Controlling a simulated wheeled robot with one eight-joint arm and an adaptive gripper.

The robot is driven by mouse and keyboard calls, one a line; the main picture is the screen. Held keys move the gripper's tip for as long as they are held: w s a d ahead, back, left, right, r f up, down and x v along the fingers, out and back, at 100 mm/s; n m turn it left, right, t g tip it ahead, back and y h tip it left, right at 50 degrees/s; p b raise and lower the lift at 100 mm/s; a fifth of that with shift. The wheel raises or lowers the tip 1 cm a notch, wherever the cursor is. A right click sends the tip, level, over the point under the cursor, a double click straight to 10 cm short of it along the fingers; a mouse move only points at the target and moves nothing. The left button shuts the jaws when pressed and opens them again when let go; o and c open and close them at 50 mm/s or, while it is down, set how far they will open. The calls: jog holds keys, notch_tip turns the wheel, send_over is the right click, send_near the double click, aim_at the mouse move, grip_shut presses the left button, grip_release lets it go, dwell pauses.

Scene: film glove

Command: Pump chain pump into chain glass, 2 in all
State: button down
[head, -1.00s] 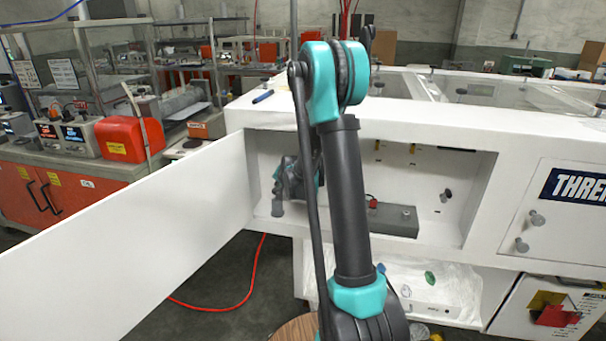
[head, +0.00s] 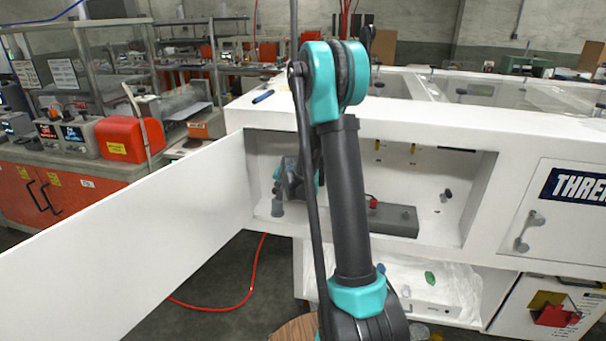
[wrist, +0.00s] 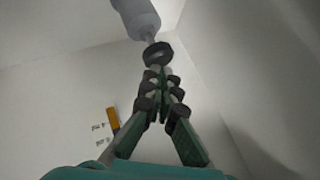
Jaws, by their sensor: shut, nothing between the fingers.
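My gripper (wrist: 158,80) is shut and empty, with its fingertips together in the wrist view. A pale grey bottle-like body (wrist: 137,14) with a thin stem shows at the top of that view, close to the fingertips; it may be the chain pump. A dark ring lies between stem and fingertips, and I cannot tell whether they touch. In the head view a small grey piece (head: 278,209) stands at the left of the open white cabinet, just below my gripper (head: 284,190). I cannot make out the chain glass.
The white cabinet (head: 470,200) has its door (head: 130,240) swung open to the left. A grey box (head: 395,220) with a red top piece sits on its floor. Yellow fittings hang on the back wall. A red hose (head: 245,295) lies on the floor below.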

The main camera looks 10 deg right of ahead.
jog(key=shift+f, duration=0.7)
dwell(0.7)
jog(key=shift+r, duration=3.7)
